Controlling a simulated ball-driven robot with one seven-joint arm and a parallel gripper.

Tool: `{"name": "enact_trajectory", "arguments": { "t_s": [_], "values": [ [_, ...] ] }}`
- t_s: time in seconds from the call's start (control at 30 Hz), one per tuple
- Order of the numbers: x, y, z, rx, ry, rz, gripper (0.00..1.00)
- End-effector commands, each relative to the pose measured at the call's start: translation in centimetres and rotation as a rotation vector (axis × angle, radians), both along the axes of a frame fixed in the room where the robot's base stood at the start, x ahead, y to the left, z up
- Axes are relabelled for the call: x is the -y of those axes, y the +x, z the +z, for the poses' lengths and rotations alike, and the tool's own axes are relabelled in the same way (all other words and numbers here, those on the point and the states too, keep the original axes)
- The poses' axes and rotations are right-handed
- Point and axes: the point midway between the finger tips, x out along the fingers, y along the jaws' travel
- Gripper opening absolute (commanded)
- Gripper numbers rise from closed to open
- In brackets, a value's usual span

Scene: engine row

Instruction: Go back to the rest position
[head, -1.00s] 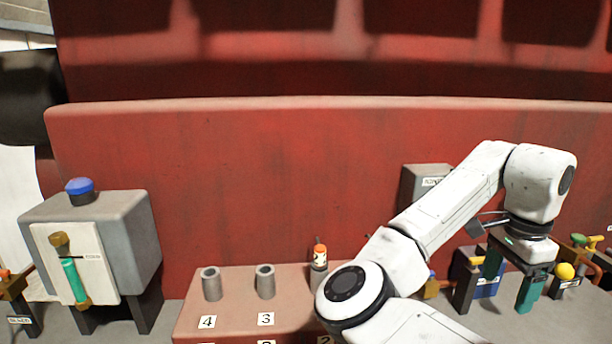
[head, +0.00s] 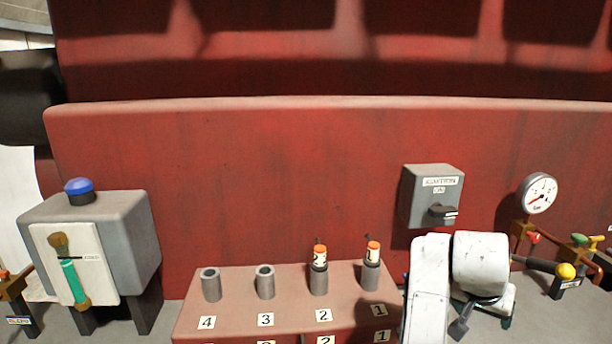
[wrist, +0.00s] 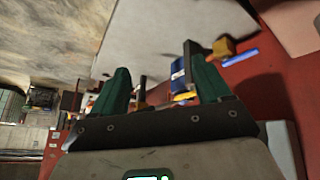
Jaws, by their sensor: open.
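My gripper shows in the wrist view (wrist: 158,92) with its two green fingers wide apart and nothing between them. The gripper is apart from the things on the bench. Behind the fingers in the wrist view a blue box (wrist: 180,78) and a yellow-brown fitting (wrist: 223,46) show, small and tilted.
A red block (head: 240,306) bears numbered grey sockets; sockets 2 and 1 hold orange-topped plugs (head: 320,254) (head: 372,252). An ignition box (head: 432,196) is on the red wall. A gauge (head: 538,193) and yellow-knobbed lever (head: 565,271) stand right. A grey cabinet (head: 130,230) stands left.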

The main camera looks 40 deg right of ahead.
Motion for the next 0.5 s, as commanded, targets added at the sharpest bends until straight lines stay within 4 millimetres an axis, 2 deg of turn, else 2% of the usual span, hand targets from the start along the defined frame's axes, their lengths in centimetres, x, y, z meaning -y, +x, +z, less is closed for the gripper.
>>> {"name": "enact_trajectory", "arguments": {
  "t_s": [0.17, 0.27, 0.37, 0.5],
  "values": [
    [-3.5, 1.0, -4.5, -0.094, -0.024, 0.283, 0.77],
    [-6.2, 1.2, -7.4, -0.141, -0.01, 0.447, 0.77],
    [-9.4, 0.9, -10.5, -0.184, 0.024, 0.611, 0.77],
    [-14.9, -0.7, -15.0, -0.237, 0.107, 0.839, 0.77]
  ]
}}
